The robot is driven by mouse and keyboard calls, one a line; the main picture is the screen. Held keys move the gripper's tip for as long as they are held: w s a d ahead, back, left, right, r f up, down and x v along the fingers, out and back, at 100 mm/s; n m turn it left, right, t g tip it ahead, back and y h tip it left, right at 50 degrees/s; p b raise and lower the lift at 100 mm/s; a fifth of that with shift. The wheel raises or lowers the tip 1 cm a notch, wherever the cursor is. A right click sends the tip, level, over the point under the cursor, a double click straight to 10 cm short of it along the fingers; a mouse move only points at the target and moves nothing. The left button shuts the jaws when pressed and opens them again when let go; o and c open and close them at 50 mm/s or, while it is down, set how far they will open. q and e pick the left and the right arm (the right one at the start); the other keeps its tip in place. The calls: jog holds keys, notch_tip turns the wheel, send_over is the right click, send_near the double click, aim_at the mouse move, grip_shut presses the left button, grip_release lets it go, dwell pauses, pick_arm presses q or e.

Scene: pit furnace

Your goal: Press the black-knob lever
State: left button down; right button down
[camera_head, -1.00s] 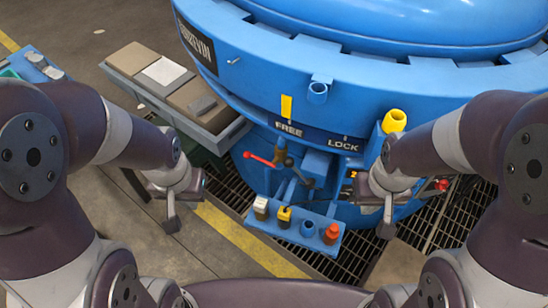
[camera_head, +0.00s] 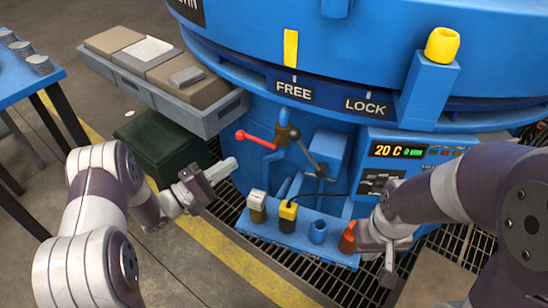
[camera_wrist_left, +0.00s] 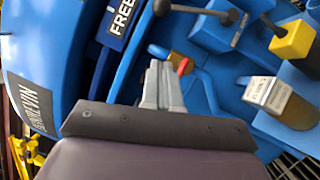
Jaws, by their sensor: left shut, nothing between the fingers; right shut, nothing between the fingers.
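The black-knob lever (camera_head: 309,156) sits on the front of the blue furnace, below the FREE and LOCK labels. In the left wrist view the lever (camera_wrist_left: 200,11) is at the top, with the knob towards the left. My left gripper (camera_head: 231,165) is shut and empty, left of the lever and apart from it, below the red-handled lever (camera_head: 257,138). In the left wrist view its fingertips (camera_wrist_left: 160,72) partly cover the red handle. My right gripper (camera_head: 388,277) is shut and empty, low at the right.
A blue shelf (camera_head: 263,234) below the lever holds a white-topped block (camera_head: 257,206), a yellow-topped block (camera_head: 288,212), a blue cup (camera_head: 318,231) and a red-orange piece (camera_head: 347,238). A display box (camera_head: 402,150) is to the right. A grey tray (camera_head: 195,118) juts out at the left.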

pick_arm(q)
jog(key=s+d+r+b+x, duration=0.1)
jog(key=s+b+x, duration=0.1)
jog(key=x, duration=1.1)
jog(key=shift+s+d+b, duration=0.15)
jog(key=shift+d+b, duration=0.15)
jog(key=shift+b, duration=0.5)
jog(key=shift+r, duration=0.1)
